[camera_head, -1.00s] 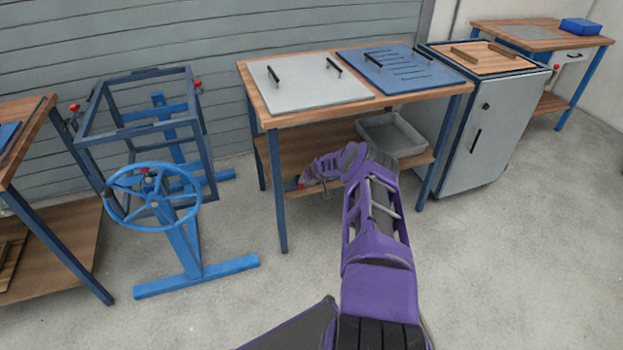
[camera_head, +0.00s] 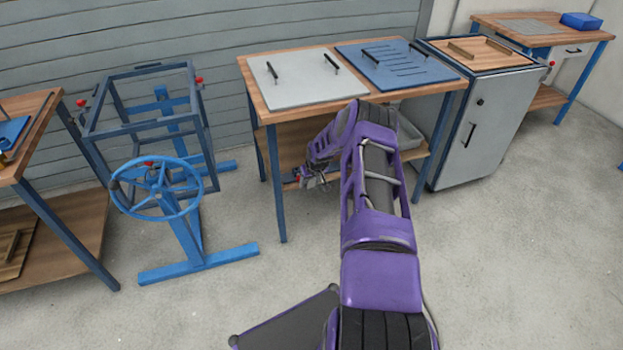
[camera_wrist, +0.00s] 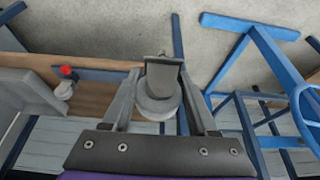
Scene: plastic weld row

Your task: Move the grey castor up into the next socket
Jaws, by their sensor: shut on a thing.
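The grey castor (camera_wrist: 159,92) is between the fingers of my gripper (camera_wrist: 160,108) in the wrist view. A flat grey plate faces the camera, with a rounded grey part below it. The fingers are shut on it from both sides. In the head view my gripper (camera_head: 314,180) is low, in front of the middle bench's lower shelf (camera_head: 284,145); the castor is too small there to make out. I cannot make out a socket in either view. A red knob (camera_wrist: 66,71) with a pale round part below it shows left of the castor in the wrist view.
The middle bench (camera_head: 300,112) carries a grey plate (camera_head: 310,90) and a blue plate (camera_head: 395,75). A blue handwheel stand (camera_head: 158,188) and an open blue frame (camera_head: 150,72) stand left. A grey cabinet (camera_head: 480,140) stands right. The floor in front is clear.

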